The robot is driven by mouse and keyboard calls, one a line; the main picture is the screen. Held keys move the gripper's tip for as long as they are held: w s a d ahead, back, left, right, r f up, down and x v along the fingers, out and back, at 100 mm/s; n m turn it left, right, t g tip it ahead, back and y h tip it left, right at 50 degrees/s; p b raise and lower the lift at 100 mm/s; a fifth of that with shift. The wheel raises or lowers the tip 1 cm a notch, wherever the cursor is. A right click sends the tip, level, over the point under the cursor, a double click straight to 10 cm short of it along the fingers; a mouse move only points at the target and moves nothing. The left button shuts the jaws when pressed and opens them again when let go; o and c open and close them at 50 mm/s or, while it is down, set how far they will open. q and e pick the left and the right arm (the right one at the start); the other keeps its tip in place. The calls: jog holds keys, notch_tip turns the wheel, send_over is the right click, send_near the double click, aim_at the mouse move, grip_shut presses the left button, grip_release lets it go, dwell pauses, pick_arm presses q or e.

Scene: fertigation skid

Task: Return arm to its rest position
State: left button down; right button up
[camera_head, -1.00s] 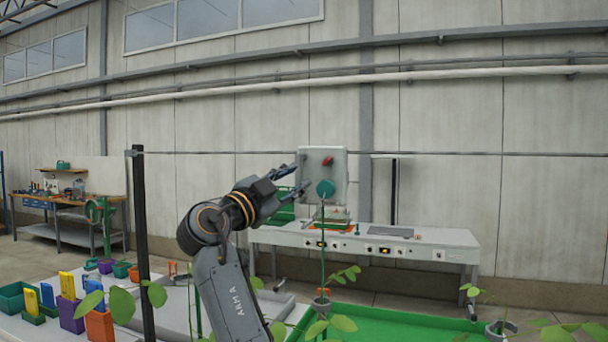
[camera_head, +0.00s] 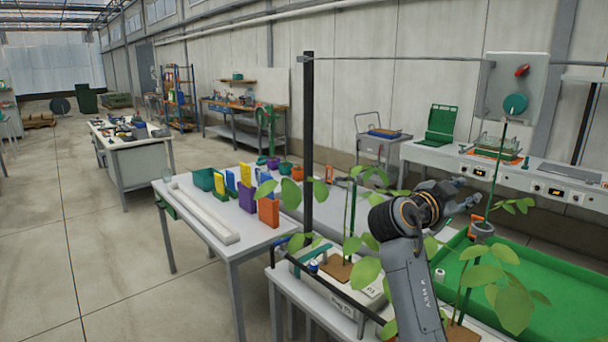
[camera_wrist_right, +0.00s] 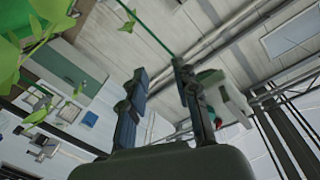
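My right arm rises from the bottom of the head view. Its gripper (camera_head: 470,196) is in front of the white bench, below and left of the grey box with a red knob and a green round button (camera_head: 514,92). In the right wrist view the two fingers of my right gripper (camera_wrist_right: 162,92) stand apart with nothing between them. The grey box (camera_wrist_right: 222,98) shows partly behind the right finger there. My left gripper is not in view.
A green tray (camera_head: 560,298) and leafy plants (camera_head: 507,300) on thin stems are close around my right arm. A black post (camera_head: 308,140) stands to its left. A white table (camera_head: 225,250) holds colourful bins. Open floor (camera_head: 95,240) lies at the left.

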jog(key=s+a+f+n+g+y, duration=0.1)
jog(key=s+f+n+y, duration=0.3)
jog(key=f, duration=0.7)
jog(key=s+a+f+n+y, duration=0.1)
jog(key=s+f+n+y, duration=0.15)
jog(key=s+f, duration=0.65)
jog(key=s+a+f+n+g+y, duration=0.1)
jog(key=s+a+f+n+y, duration=0.2)
jog(key=f, duration=1.1)
jog(key=s+a+f+n+g+y, duration=0.1)
jog(key=s+a+f+n+y, duration=0.15)
jog(key=s, duration=0.55)
jog(key=s+a+f+n+g+y, duration=0.1)
jog(key=s+a+f+n+g, duration=0.2)
jog(key=s, duration=0.6)
jog(key=s+a+f+n+y, duration=0.2)
jog(key=s+f+n, duration=0.2)
jog(key=s, duration=0.4)
notch_tip(320, 180, down, 25)
jog(key=s+g, duration=0.1)
jog(key=g, duration=0.1)
jog(key=s+d+f, duration=0.3)
jog(key=s+f, duration=1.3)
jog(key=s, duration=0.1)
jog(key=shift+f+g, duration=0.35)
jog(key=shift+g, duration=0.05)
